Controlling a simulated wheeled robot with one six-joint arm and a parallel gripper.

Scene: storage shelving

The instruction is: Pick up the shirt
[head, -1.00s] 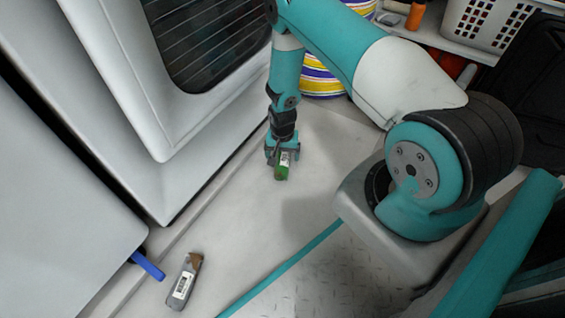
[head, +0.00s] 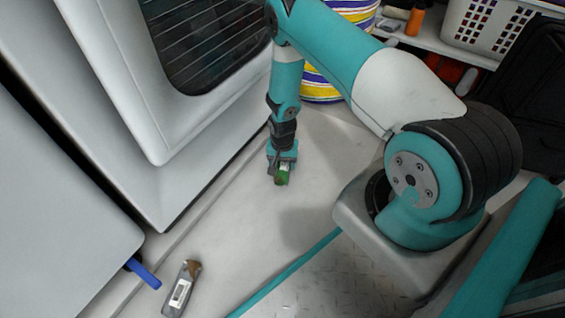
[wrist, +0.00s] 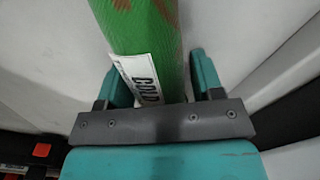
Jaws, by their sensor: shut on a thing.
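I see no shirt in either view. My gripper (head: 282,161) is low over the pale floor, in front of the white machine, and is shut on a green cylinder-like thing (head: 281,178). In the wrist view this green thing (wrist: 143,32) lies between the two teal fingers and runs up out of the picture. It has brownish streaks and a white label with dark letters. Its far end is out of the wrist view. I cannot tell whether it touches the floor.
A white machine (head: 140,120) with a dark window stands at the left. A grey labelled tool (head: 181,289) lies on the floor at front left, near a blue strip (head: 146,273). A striped round container (head: 322,85) and a white basket (head: 487,27) are behind. Floor around my gripper is clear.

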